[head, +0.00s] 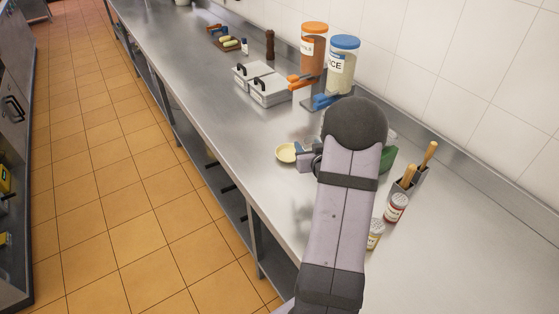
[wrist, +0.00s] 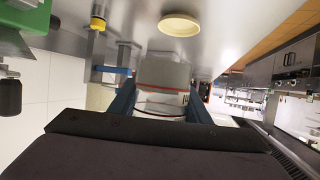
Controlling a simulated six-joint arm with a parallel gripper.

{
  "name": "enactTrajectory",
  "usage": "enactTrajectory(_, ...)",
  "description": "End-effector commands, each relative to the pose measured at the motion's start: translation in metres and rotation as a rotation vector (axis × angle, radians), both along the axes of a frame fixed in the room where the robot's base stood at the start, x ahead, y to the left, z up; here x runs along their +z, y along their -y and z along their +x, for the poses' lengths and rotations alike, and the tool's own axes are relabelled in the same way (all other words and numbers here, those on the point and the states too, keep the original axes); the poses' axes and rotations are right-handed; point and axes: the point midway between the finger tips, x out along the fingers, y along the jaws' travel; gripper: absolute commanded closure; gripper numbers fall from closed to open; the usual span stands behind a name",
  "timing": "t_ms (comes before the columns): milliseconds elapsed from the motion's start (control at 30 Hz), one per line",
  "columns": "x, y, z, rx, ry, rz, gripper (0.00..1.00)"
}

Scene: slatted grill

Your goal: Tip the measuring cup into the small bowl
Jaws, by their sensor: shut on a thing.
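The small bowl (head: 287,152) is pale yellow and sits on the steel counter, just left of my gripper (head: 305,156). In the wrist view the bowl (wrist: 179,25) is at the top middle, apart from the fingers. My gripper (wrist: 158,92) has its blue fingers on both sides of the measuring cup (wrist: 163,74) and is shut on it. The cup looks clear and greyish with a red line around it. The wrist picture looks upside down, so I cannot tell the cup's tilt or what is in it. My arm hides the cup in the head view.
A rice dispenser (head: 341,68) and an orange-lidded dispenser (head: 313,45) stand behind, near the wall. Lidded steel containers (head: 268,90) are further along. A utensil holder (head: 408,180), a red shaker (head: 396,208) and a yellow shaker (head: 375,236) stand right of my arm. Counter left of the bowl is clear.

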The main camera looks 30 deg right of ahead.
Motion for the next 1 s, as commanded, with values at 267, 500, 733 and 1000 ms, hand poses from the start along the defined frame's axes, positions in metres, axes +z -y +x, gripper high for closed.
enactTrajectory(267,-0.004,0.059,-0.036,-0.310,-0.001,0.001,0.80)
enactTrajectory(500,-0.014,0.084,-0.065,-0.482,-0.002,0.000,0.80)
enactTrajectory(733,-0.023,0.088,-0.077,-0.536,-0.002,0.000,0.80)
enactTrajectory(1000,-0.023,0.088,-0.076,-0.530,0.001,-0.001,0.80)
